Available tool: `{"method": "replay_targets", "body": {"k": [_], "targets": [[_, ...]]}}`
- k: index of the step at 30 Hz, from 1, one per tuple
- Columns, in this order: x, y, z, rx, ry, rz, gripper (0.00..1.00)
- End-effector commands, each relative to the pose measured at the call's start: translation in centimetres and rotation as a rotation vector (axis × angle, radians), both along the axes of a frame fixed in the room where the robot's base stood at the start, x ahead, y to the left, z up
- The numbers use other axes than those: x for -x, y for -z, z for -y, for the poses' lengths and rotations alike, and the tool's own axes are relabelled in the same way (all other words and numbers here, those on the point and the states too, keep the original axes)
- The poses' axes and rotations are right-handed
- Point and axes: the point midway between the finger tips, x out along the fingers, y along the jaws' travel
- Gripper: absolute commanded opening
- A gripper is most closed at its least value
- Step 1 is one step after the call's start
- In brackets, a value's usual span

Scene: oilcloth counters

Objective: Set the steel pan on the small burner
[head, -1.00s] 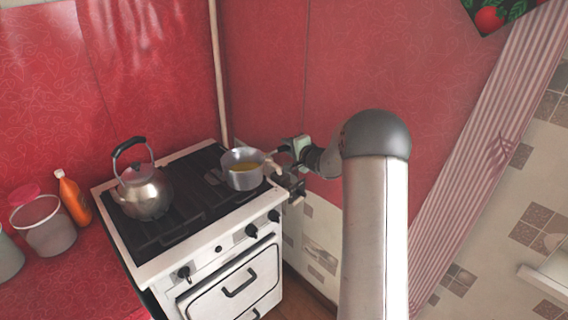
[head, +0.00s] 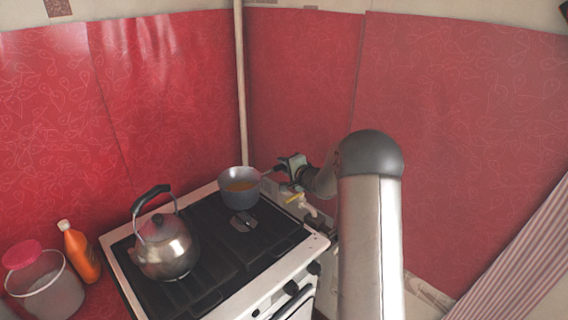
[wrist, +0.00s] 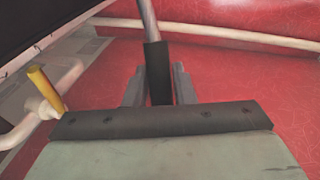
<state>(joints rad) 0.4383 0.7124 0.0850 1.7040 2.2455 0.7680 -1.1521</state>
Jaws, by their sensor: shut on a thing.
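In the wrist view the dark handle (wrist: 157,72) stands between the fingers of my gripper (wrist: 158,88). A burner (head: 243,222) shows in front of the pan, bare. Whatever lies under the pan is hidden, and I cannot tell which burner is the small one.
A steel kettle (head: 166,248) stands on the left of the stove (head: 215,250). An orange bottle (head: 79,252) and a bucket (head: 48,287) are left of the stove. Red walls close in behind and at right. A pipe with a yellow valve handle (wrist: 44,88) is close to my gripper.

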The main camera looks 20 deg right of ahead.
Motion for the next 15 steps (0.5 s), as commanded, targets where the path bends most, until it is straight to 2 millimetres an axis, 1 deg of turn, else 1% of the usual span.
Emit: {"method": "replay_targets", "body": {"k": [9,15], "targets": [[-0.1,2.9,0.0,-0.006,0.001,0.004,0.00],[-0.1,4.3,0.0,-0.005,0.000,0.005,0.00]]}}
